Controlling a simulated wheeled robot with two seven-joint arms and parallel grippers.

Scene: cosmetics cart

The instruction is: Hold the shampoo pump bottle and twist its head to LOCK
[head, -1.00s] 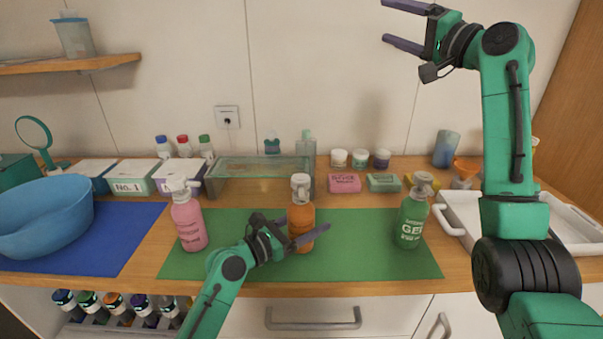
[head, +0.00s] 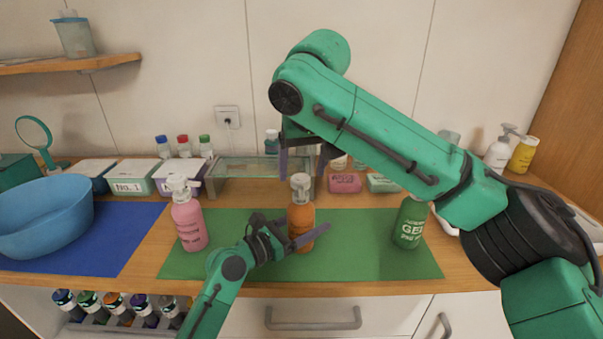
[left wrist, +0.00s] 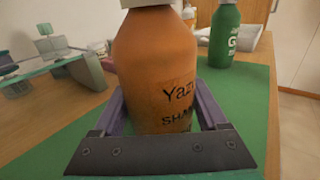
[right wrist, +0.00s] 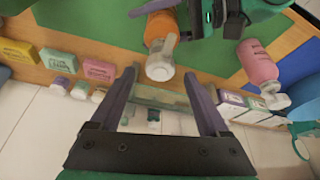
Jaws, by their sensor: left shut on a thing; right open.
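The orange shampoo pump bottle (head: 301,222) stands upright on the green mat (head: 360,262), with a pale pump head (head: 301,184) on top. My left gripper (head: 305,238) is shut on the bottle's body. My right gripper (head: 305,160) is open and empty, pointing down just above and behind the pump head. In the right wrist view the pump head (right wrist: 160,66) lies beyond the open fingers (right wrist: 164,85), not between them.
A pink pump bottle (head: 189,222) stands to the left, and a green gel bottle (head: 410,225) to the right, partly behind my right arm. A glass shelf (head: 230,172), boxes and soaps (head: 345,183) line the back. A blue basin (head: 45,220) stands far left.

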